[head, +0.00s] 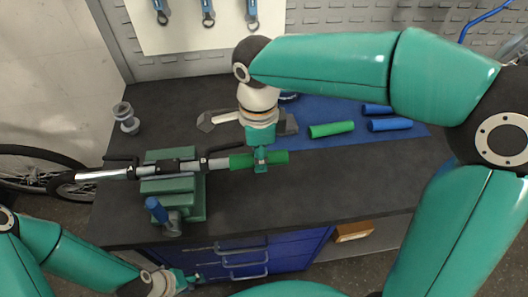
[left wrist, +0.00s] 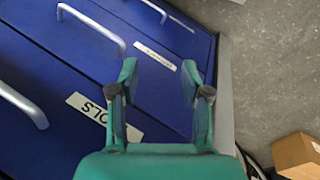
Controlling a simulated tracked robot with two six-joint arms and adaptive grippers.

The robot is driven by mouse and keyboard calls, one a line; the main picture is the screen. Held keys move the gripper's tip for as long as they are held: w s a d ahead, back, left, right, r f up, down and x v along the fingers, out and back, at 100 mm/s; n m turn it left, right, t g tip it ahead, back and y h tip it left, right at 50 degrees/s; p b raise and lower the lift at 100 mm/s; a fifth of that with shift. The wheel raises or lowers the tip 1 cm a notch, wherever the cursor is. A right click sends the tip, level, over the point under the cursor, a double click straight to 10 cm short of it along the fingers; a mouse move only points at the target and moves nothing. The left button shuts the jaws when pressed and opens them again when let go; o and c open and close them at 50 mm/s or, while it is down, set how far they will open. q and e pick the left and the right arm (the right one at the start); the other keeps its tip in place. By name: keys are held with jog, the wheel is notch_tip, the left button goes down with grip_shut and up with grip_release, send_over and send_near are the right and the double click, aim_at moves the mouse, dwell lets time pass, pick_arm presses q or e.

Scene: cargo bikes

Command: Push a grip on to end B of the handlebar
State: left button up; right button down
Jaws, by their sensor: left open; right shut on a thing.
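The handlebar (head: 120,172) is clamped in a green vise (head: 190,205) and lies roughly level across the bench. Its left end is bare metal; I see no letter marking either end. My right gripper (head: 261,162) is shut on a green grip (head: 278,157), which lies in line with the bar's right end. The grip's left edge meets the bar; I cannot tell how far it is over it. My left gripper (head: 188,281) is low, in front of the bench drawers. It is open and empty in the left wrist view (left wrist: 158,82).
Another green grip (head: 331,129) and two blue grips (head: 378,109) (head: 389,125) lie on a blue mat (head: 350,140). A grey mallet-like tool (head: 222,117) lies behind the bar. The bench's right front is clear.

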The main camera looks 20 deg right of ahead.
aim_at(236, 157)
jog(key=shift+w+a+p, duration=0.25)
jog(key=shift+a, duration=0.8)
jog(key=shift+w+a+p, duration=0.2)
jog(key=shift+w+a, duration=0.05)
jog(key=shift+a, duration=0.75)
jog(key=shift+a, duration=0.45)
jog(key=c, duration=0.8)
grip_release()
jog(key=shift+d, duration=0.1)
